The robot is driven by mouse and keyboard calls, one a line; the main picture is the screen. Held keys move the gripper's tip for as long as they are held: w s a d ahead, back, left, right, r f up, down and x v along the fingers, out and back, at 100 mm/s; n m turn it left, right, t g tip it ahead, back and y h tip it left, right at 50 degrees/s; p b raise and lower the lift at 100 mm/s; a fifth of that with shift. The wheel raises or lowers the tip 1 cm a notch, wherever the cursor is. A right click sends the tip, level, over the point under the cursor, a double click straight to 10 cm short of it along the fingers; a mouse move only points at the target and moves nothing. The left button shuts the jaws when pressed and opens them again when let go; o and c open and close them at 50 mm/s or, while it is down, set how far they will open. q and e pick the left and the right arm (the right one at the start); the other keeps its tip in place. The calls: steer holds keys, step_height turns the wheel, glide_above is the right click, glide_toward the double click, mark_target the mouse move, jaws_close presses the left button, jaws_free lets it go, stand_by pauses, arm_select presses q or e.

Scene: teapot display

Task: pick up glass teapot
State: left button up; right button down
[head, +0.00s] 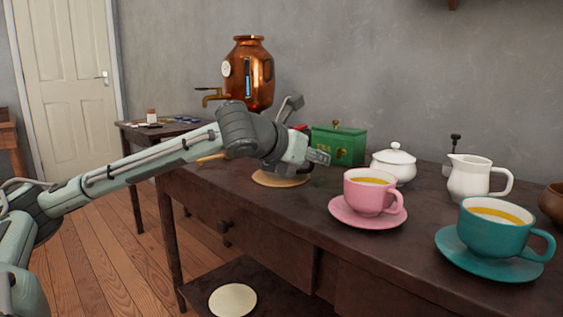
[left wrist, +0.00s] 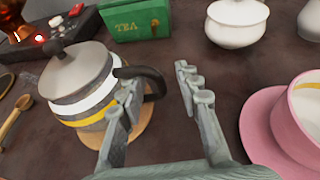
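The glass teapot (left wrist: 85,80) shows in the left wrist view at left, with a grey lid, white and yellow bands and a dark handle (left wrist: 152,77). It stands on a round wooden mat (left wrist: 132,140). My left gripper (left wrist: 158,88) is open, and the outer part of the handle appears between its fingers in the picture. The left finger overlaps the handle; I cannot tell whether they touch. In the head view my left gripper (head: 318,157) reaches over the mat (head: 270,180), and my arm hides the teapot. My right gripper is not in view.
A pink cup (head: 368,195) on its saucer stands close on the right, with a white sugar bowl (head: 393,167) behind it. A green tea box (head: 338,145) and a copper urn (head: 249,75) are at the back. A teal cup (head: 493,230) and white jug (head: 472,178) are farther right.

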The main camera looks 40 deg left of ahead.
arm_select(q)
steer(key=shift+w+f, duration=0.1)
steer(key=shift+w, duration=0.2)
steer(key=shift+c, duration=0.4)
jaws_close()
